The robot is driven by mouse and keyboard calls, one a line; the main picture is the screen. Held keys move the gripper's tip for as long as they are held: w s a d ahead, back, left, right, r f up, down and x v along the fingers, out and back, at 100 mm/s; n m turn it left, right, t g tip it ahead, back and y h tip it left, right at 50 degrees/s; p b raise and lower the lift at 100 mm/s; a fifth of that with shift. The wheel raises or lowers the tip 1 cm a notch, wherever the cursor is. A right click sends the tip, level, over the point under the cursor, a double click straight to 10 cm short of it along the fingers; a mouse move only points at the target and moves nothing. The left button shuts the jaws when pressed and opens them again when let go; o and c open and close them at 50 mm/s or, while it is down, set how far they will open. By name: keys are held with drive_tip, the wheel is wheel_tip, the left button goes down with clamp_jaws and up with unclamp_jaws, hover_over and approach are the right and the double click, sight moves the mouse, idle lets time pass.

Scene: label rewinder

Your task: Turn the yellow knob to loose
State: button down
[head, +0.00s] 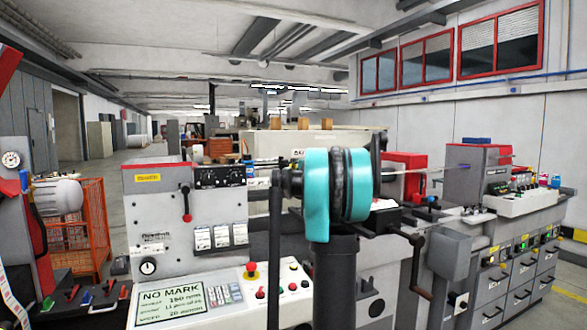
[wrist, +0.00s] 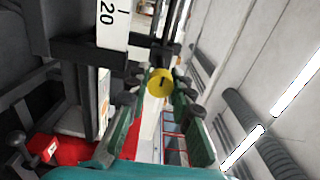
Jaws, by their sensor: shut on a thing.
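The yellow knob (wrist: 160,83) shows in the wrist view as a round yellow face with a short dark mark. It sits between the fingertips of my gripper (wrist: 161,86), which is shut on it. The green fingers with dark joints lie on the left and right of the knob. In the head view my teal and black arm fills the middle and hides the knob and the gripper. The mark is too small to read which setting it points to.
A white scale plate marked 20 (wrist: 113,22) and dark machine bars stand close to the left of my gripper in the wrist view. In the head view, a grey control panel (head: 160,207) stands left of my arm, and a black crank handle (head: 417,262) right of it.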

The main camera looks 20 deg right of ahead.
drive_tip(key=c, duration=1.3)
unclamp_jaws()
drive_tip(key=s, duration=0.8)
drive_tip(key=shift+d, duration=0.1)
